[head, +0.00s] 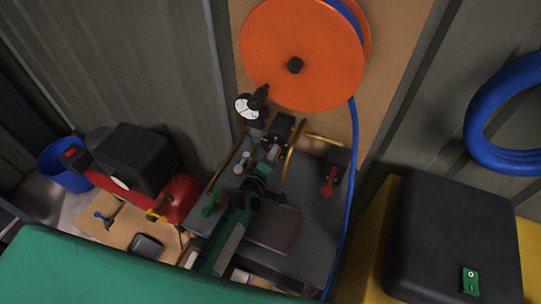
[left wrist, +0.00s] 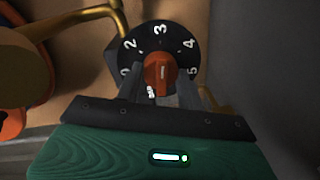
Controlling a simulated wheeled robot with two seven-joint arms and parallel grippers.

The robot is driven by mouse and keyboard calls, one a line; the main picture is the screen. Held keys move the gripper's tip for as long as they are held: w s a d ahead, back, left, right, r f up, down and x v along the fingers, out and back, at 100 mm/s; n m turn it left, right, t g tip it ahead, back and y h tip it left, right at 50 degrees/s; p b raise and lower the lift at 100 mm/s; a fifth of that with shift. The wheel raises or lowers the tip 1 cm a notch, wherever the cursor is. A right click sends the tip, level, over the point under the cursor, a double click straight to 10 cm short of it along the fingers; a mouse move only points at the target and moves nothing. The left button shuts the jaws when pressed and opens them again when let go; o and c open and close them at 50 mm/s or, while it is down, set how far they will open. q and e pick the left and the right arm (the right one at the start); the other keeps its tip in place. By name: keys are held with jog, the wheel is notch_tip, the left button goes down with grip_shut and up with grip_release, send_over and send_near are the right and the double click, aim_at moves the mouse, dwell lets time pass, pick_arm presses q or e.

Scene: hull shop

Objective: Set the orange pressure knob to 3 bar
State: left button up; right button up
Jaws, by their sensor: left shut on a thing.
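The orange pressure knob (left wrist: 160,70) sits at the centre of a round black dial (left wrist: 160,45) with white numbers, in the left wrist view. The 3 is at the top, with 2 to its left and 4 and 5 to its right. The lower dial is partly hidden by my fingers. My left gripper (left wrist: 163,92) is shut on the knob, one finger on each side. I cannot tell which number the knob points to. In the head view my left gripper (head: 268,168) reaches up to the black regulator (head: 283,127). My right gripper is not in view.
A white-faced gauge (head: 247,108) stands left of the regulator. A red-handled valve (head: 330,181) is to the right and a green handle (head: 212,203) to the left. Brass pipes run close by. An orange hose reel (head: 300,45) hangs above, with its blue hose (head: 352,170) hanging down.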

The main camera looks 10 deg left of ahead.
pick_arm(q)
jog(key=o, duration=1)
jog(key=shift+c, duration=0.2)
jog(key=shift+s, duration=0.1)
jog(key=s+a+r+b, duration=0.1)
jog(key=s+a+b, duration=0.1)
jog(key=s, duration=1.1)
jog(key=shift+s+a+b, duration=0.15)
jog(key=shift+s+b, duration=0.05)
jog(key=shift+b, duration=0.35)
